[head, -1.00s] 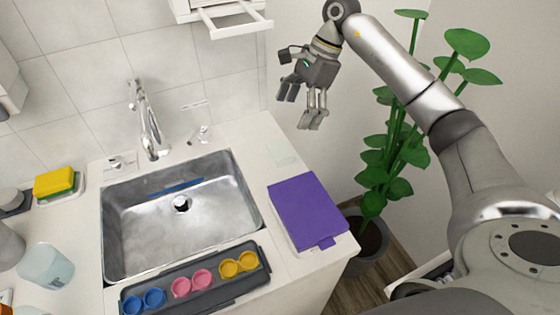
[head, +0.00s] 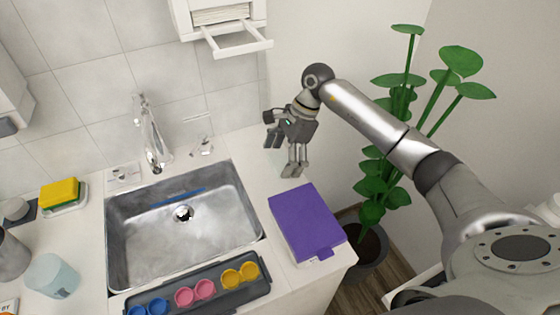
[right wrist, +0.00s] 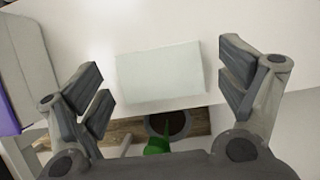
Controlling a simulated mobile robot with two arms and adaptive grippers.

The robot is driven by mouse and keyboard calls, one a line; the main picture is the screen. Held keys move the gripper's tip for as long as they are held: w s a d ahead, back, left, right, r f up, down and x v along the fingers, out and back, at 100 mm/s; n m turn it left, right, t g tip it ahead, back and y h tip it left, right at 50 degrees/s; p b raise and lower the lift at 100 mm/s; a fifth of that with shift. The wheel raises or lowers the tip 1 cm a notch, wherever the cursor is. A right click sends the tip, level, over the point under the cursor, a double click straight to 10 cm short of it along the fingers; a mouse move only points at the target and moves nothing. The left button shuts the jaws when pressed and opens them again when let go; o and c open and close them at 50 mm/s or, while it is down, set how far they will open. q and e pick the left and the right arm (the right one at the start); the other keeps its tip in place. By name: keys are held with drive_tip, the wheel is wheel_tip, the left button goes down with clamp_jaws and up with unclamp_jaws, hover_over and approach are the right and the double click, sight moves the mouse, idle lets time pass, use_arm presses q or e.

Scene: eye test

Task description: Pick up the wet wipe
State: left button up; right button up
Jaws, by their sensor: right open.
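The wet wipe (right wrist: 160,74) is a pale, greenish-white flat rectangle on the white counter. In the right wrist view it lies between the fingers of my right gripper (right wrist: 166,72), with a gap on each side. In the head view my right gripper (head: 282,160) hangs fingers-down over the counter's back right part and hides most or all of the wipe. The right gripper is open and holds nothing. I cannot tell its exact height above the wipe. My left gripper is in neither view.
A purple-topped box (head: 304,220) lies in front of my right gripper. Left are the steel sink (head: 150,235), faucet (head: 152,140) and dark tray (head: 215,293) of coloured cups. A potted plant (head: 372,190) stands past the counter's right edge. A wall dispenser (head: 222,18) hangs above.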

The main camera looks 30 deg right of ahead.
drive_tip(key=c, duration=0.8)
drive_tip(key=shift+c, duration=0.2)
drive_tip(key=shift+r, duration=0.45)
wheel_tip(320, 180, up, 2)
drive_tip(key=shift+b, duration=0.75)
drive_tip(key=shift+s+a+r+b, duration=0.4)
drive_tip(key=shift+s+a+r, duration=0.9)
drive_tip(key=shift+s+r, duration=0.55)
drive_tip(key=shift+s+a+r+b, duration=0.45)
drive_tip(key=shift+s+a+r, duration=0.95)
drive_tip(key=shift+s, duration=0.65)
drive_tip(key=shift+s+a+r+b, duration=0.4)
drive_tip(key=shift+s+a+r, duration=0.8)
drive_tip(key=shift+s+r, duration=0.7)
drive_tip(key=shift+f, duration=0.1)
